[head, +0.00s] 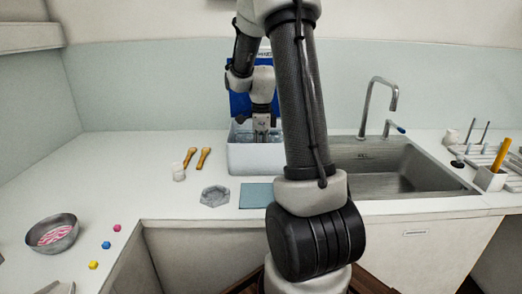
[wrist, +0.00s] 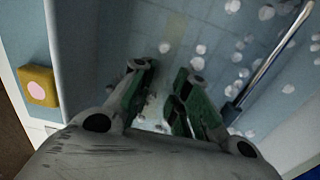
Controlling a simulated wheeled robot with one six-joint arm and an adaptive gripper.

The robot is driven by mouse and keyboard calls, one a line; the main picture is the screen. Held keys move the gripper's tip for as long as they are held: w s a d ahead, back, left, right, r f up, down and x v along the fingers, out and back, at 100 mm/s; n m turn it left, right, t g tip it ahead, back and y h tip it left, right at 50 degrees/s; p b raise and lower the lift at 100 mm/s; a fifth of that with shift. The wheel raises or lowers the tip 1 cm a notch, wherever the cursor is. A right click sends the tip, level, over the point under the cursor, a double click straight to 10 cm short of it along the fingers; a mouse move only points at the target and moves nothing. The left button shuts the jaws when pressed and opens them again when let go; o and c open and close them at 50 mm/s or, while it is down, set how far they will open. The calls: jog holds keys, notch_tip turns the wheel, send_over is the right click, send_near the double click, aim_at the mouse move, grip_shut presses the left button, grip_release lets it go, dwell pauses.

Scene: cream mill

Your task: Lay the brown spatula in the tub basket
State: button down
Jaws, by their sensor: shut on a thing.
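The tub (head: 258,160) is a white box on the counter, with its blue lid (head: 240,104) raised behind it. My gripper (head: 262,136) points down into the tub. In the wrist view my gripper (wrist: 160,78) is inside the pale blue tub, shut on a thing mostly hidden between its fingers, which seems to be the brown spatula. A metal rod with a dark end (wrist: 268,66) slants beside the right finger; I cannot tell whether it belongs to the held thing. White bubbles dot the tub's inside. The basket cannot be made out clearly.
A grey dish (head: 215,196) and a blue mat (head: 256,195) lie in front. A sink (head: 385,170) is to the right. A metal bowl (head: 52,234) is at far left.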

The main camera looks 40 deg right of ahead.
jog(key=shift+f, duration=0.15)
jog(key=shift+f, duration=0.65)
jog(key=shift+f, duration=0.15)
jog(key=shift+f, duration=0.3)
dwell(0.4)
jog(key=c, duration=1.3)
grip_release()
